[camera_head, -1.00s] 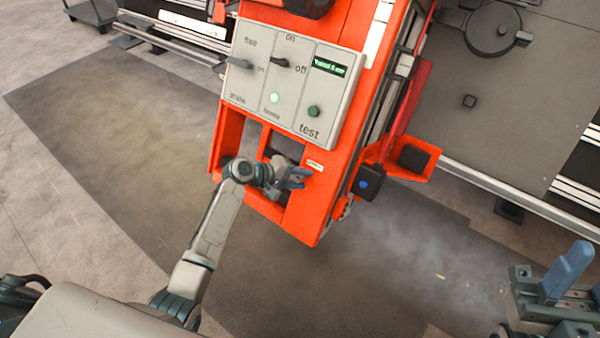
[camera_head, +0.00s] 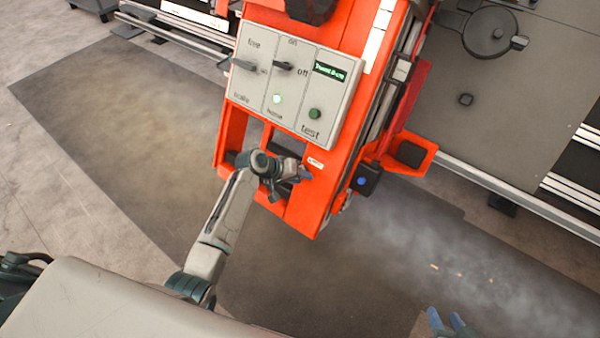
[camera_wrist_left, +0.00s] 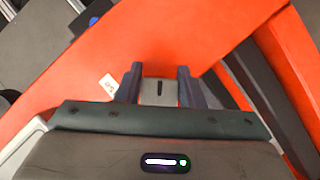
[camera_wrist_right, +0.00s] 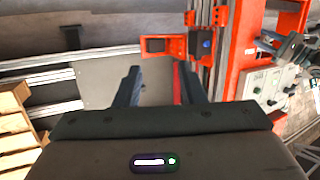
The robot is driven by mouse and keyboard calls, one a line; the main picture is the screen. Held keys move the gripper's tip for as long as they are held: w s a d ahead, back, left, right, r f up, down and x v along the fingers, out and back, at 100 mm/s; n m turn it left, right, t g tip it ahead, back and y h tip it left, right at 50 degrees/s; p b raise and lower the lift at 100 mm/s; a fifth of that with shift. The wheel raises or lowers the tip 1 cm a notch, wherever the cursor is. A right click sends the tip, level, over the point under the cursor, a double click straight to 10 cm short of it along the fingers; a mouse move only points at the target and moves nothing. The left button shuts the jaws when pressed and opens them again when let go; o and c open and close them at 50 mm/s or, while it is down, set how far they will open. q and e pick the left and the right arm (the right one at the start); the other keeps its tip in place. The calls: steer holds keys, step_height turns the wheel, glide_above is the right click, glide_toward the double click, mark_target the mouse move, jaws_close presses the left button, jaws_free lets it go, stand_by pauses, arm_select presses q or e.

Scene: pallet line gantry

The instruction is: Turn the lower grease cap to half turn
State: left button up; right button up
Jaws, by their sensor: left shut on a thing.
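A light grey cap (camera_wrist_left: 158,98) with a short dark mark on its face sits on the orange frame in the left wrist view. The mark points nearly straight up in that view. My left gripper (camera_wrist_left: 157,90) has its fingers on either side of the cap and is shut on it. In the head view my left gripper (camera_head: 302,174) is at the lower part of the orange machine (camera_head: 313,208), and the cap is hidden there. My right gripper (camera_head: 447,322) shows only its fingertips at the lower edge. In the right wrist view (camera_wrist_right: 158,88) its fingers are apart and empty.
A control panel (camera_head: 335,100) with switches, a lit green lamp and a small green display is above my left gripper. A dark box with a blue button (camera_head: 362,181) juts from the machine's right side. Rails and a grey plate (camera_head: 540,80) lie further right. The floor in front is clear.

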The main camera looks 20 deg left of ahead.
arm_select(q)
steer(key=shift+s+a+r+m+y+p, duration=0.1)
steer(key=shift+m+y+p, duration=0.3)
steer(key=shift+m+p, duration=0.5)
steer(key=m+y+p, duration=0.2)
steer(key=m+p, duration=0.1)
steer(key=m+y+p, duration=0.1)
steer(key=p, duration=0.1)
steer(key=shift+a+f, duration=0.25)
steer(key=shift+a, duration=0.05)
steer(key=shift+m, duration=0.4)
steer(key=shift+a+f+m+y+p, duration=0.1)
steer(key=shift+m+y+p, duration=0.2)
steer(key=shift+p, duration=0.05)
arm_select(e)
steer(key=s+d+r+n+g+h, duration=0.1)
steer(key=s+d+r+g+h, duration=0.1)
steer(key=s+d+g, duration=0.2)
steer(key=shift+d+g+h, duration=0.3)
steer(key=shift+d+g, duration=0.2)
steer(key=shift+g, duration=1)
steer(key=shift+r, duration=0.1)
arm_select(q)
steer(key=o, duration=1)
